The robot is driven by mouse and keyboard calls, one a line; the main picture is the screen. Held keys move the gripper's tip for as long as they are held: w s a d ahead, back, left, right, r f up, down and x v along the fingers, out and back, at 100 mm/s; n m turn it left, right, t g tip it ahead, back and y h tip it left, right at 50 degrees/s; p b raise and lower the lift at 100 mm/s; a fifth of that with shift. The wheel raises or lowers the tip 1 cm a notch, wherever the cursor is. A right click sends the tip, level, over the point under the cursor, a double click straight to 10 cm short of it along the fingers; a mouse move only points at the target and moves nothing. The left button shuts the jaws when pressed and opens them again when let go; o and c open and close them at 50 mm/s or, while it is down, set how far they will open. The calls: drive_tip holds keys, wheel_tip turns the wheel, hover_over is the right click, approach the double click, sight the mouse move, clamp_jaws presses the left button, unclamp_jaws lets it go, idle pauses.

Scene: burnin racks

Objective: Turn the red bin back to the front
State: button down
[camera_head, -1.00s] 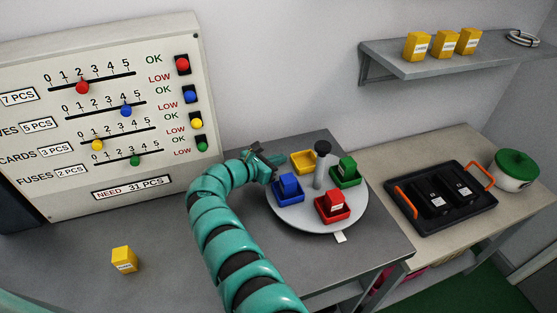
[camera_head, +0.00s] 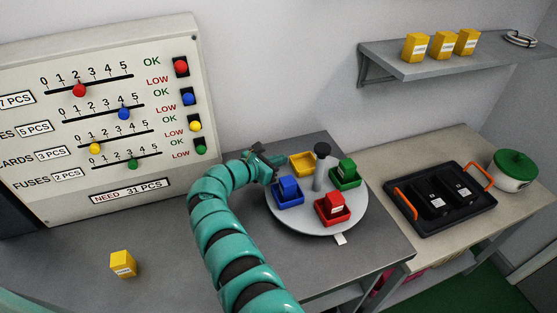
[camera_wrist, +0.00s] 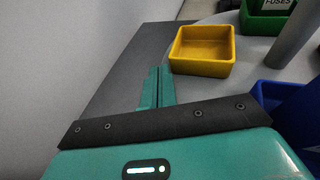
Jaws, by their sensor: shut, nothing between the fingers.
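The red bin (camera_head: 333,213) sits on the round grey turntable (camera_head: 300,222), on its front side near the white tab (camera_head: 340,239), with a red labelled box in it. The blue bin (camera_head: 288,197) is at the left with a blue box in it, the empty yellow bin (camera_head: 302,165) at the back, and the green bin (camera_head: 346,178) with a green box at the back right. A dark-topped post (camera_head: 322,165) stands in the middle. My gripper (camera_head: 271,158) is shut and empty at the turntable's back left, beside the yellow bin. In the wrist view its fingers (camera_wrist: 157,88) are together, left of the yellow bin (camera_wrist: 203,50).
A yellow box (camera_head: 123,264) lies on the bench at the left. A panel (camera_head: 100,120) with coloured sliders stands behind it. At the right are a black tray (camera_head: 441,222), a green-lidded pot (camera_head: 515,170) and a shelf (camera_head: 450,58) with yellow boxes.

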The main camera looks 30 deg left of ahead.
drive_tip(key=shift+s+a+r, duration=0.2)
drive_tip(key=shift+s+a, duration=0.05)
drive_tip(key=shift+s, duration=0.3)
drive_tip(key=v, duration=1.6)
drive_tip(key=shift+s, duration=0.1)
